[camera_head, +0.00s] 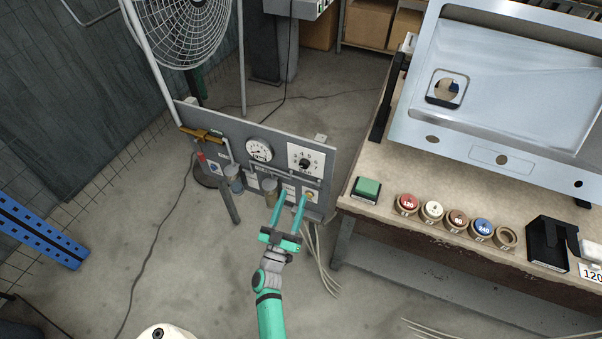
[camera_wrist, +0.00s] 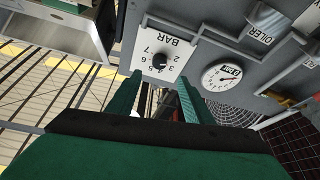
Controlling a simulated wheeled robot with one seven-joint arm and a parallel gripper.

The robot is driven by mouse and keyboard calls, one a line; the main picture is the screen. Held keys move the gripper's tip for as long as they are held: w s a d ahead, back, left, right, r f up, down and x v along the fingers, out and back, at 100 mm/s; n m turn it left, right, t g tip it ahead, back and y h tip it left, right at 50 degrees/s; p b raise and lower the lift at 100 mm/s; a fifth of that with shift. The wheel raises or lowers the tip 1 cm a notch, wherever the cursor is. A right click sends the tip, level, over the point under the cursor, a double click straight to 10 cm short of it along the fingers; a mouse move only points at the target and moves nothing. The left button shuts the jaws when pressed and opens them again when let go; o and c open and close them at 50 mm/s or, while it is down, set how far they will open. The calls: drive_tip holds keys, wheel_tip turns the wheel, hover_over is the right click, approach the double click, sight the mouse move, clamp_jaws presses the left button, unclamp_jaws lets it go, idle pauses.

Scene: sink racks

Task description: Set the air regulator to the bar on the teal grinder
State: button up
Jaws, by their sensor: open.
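The air regulator is a black knob (camera_wrist: 160,61) on a white numbered dial plate marked BAR (camera_wrist: 164,48), upside down in the wrist view. In the head view the dial plate (camera_head: 311,157) is at the upper right of a grey panel. I cannot tell clearly which number the knob points to. My gripper (camera_head: 294,195) is open and empty, its teal fingers in front of the panel's lower right. In the wrist view my gripper's fingertips (camera_wrist: 160,76) lie either side of the knob's line, apart from it. I cannot make out a teal grinder with a bar marking.
A round gauge (camera_head: 259,150) sits beside the dial, with a brass-coloured valve (camera_head: 201,134) at the panel's left. The workbench (camera_head: 390,216) right of the panel carries a green-topped block (camera_head: 366,188) and several numbered discs. A fan (camera_head: 183,30) stands behind. Floor left of the panel is mostly clear.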

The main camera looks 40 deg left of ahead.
sight(303, 166)
drive_tip(key=x, duration=1)
drive_tip(key=c, duration=1.1)
